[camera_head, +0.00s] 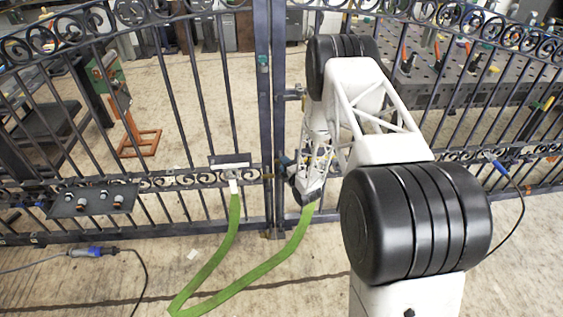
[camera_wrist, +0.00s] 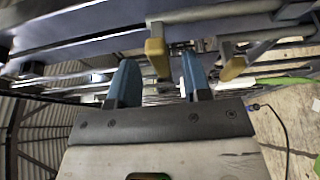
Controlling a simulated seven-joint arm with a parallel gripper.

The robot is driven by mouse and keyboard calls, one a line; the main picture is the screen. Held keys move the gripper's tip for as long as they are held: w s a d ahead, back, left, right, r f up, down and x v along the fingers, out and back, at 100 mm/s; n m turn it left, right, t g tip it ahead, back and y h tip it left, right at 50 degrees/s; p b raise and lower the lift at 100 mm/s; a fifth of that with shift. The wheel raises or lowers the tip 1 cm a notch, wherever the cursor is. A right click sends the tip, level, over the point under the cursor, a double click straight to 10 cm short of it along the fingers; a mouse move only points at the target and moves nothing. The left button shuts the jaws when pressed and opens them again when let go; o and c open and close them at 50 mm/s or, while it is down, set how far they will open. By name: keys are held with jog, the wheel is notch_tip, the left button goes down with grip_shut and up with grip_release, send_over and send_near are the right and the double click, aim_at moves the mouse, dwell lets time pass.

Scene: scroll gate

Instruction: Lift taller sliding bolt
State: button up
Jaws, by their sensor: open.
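My gripper (camera_wrist: 157,62) shows two blue fingers in the wrist view, spread apart. A yellow-tipped bolt handle (camera_wrist: 155,47) on a metal rod lies beyond and roughly between the fingertips, with no clear grip on it. A second yellow-tipped handle (camera_wrist: 233,68) sits to the right, outside the fingers. I cannot tell from the frames which bolt is taller. In the head view my gripper (camera_head: 287,165) is at the dark gate posts (camera_head: 266,120) where the two leaves meet, low down. The arm partly hides the fingers and bolts there.
The barred scroll gate (camera_head: 185,100) spans the view. A green strap (camera_head: 250,275) lies on the floor in front and rises to the left leaf. A plate with knobs (camera_head: 92,200) is on the left leaf. Cables with blue connectors (camera_head: 92,252) are near. A workbench (camera_head: 450,75) stands behind.

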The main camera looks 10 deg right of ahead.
jog(key=shift+x, duration=1.35)
grip_shut()
